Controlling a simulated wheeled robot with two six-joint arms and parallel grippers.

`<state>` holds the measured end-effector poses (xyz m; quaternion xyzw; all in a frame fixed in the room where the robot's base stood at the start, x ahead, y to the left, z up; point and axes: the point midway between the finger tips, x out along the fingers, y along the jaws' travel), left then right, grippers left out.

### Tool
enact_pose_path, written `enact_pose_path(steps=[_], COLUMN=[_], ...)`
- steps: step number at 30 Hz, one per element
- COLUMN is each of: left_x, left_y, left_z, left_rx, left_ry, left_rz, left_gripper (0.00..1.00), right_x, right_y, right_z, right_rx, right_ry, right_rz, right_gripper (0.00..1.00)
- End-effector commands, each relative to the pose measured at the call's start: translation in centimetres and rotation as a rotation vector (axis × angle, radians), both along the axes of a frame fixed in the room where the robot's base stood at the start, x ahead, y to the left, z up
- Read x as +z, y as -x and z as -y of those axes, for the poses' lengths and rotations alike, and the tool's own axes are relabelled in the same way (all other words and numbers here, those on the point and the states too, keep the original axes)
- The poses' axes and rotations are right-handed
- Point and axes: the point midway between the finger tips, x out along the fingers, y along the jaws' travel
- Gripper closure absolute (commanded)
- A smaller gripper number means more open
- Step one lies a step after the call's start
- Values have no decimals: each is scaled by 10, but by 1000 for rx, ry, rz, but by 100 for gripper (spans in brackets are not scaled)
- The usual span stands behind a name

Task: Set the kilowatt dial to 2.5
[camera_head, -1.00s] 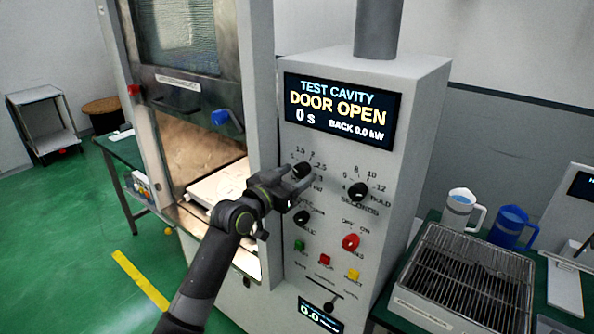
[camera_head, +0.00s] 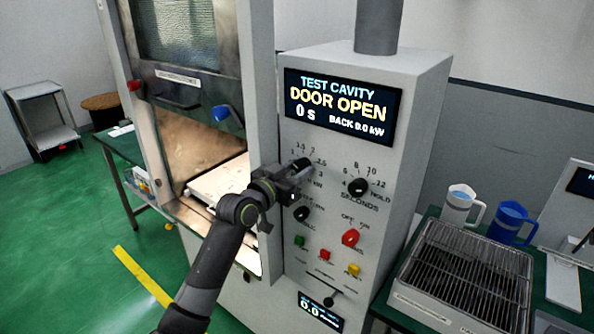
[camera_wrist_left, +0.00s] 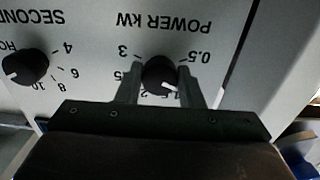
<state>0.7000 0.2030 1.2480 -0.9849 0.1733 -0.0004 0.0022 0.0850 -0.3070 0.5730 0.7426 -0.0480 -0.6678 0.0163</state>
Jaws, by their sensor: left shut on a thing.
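The kilowatt dial (camera_head: 303,164) is a black knob on the grey control panel, partly hidden by my left gripper (camera_head: 297,176) in the head view. In the left wrist view, which is upside down, the dial (camera_wrist_left: 159,74) sits under the label POWER KW. My left gripper (camera_wrist_left: 160,85) is shut on it, one finger on each side. The dial's white pointer faces the lower right there, close to the 1.5 mark; some marks are partly hidden. My right gripper is not in view.
The seconds dial (camera_head: 358,187) is right of the kilowatt dial, and another black knob (camera_head: 302,214) is below it. A red switch (camera_head: 350,237) and several buttons are lower. The display (camera_head: 340,108) reads DOOR OPEN, 0 s. The cavity (camera_head: 200,150) stands open at left.

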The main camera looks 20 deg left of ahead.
Motion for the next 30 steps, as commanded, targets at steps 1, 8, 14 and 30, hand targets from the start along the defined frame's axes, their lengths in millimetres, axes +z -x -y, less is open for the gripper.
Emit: enact_pose_path(steps=[1, 8, 14, 30], left_x=[-1, -4, -6, -4], left_y=[0, 0, 0, 0], left_z=[0, 0, 0, -1], left_rx=[0, 0, 0, 1], left_ry=[-7, -86, -226, -707], left_rz=[2, 31, 84, 258], left_gripper=[89, 89, 89, 89], right_x=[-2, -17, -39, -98], right_y=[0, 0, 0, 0], right_z=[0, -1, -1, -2], right_rx=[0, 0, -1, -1], right_ry=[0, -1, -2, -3], right_rz=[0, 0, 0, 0], right_gripper=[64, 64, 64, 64])
